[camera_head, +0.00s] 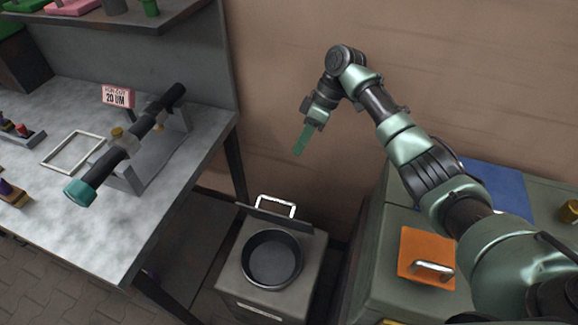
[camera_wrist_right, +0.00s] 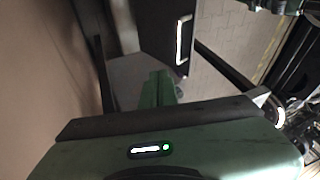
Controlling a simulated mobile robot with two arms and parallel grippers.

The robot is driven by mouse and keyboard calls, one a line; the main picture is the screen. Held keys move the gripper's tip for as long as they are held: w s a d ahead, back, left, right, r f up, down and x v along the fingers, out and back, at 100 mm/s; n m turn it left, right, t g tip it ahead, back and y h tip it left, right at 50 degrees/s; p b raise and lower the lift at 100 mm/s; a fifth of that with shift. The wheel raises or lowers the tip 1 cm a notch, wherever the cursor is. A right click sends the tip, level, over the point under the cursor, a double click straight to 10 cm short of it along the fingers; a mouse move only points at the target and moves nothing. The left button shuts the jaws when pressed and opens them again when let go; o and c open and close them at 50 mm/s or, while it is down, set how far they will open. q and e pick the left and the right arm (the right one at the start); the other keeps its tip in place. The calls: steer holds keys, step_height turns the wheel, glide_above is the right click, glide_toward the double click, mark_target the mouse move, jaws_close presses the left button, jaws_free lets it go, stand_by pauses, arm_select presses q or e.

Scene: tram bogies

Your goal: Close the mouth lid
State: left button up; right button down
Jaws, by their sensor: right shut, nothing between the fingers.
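The grey bin (camera_head: 288,296) stands on the floor between the workbench and the green cabinet. Its round dark mouth (camera_head: 271,258) is uncovered. The mouth lid (camera_head: 276,217), a dark plate with a silver handle (camera_head: 276,204), stands raised along the back edge of the mouth. My right gripper (camera_head: 299,151) is shut and empty, above and behind the lid, near the wall and apart from it. In the right wrist view, the gripper's green fingers (camera_wrist_right: 160,88) show below the dark lid (camera_wrist_right: 160,35) and its bright handle (camera_wrist_right: 184,35). My left gripper is not in view.
The workbench (camera_head: 85,235) at left holds a tube with a teal end (camera_head: 82,191) on a cradle, a frame (camera_head: 73,152) and a sign (camera_head: 118,96). The cabinet (camera_head: 385,290) at right has an orange panel with a handle (camera_head: 424,258). The wall is close behind.

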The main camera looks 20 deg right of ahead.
steer(key=s+a+f+p, duration=0.3)
steer(key=a+f, duration=0.3)
steer(key=f, duration=0.4)
steer(key=shift+s+a+f, duration=0.15)
steer(key=shift+s+f, duration=0.05)
steer(key=shift+s, duration=0.45)
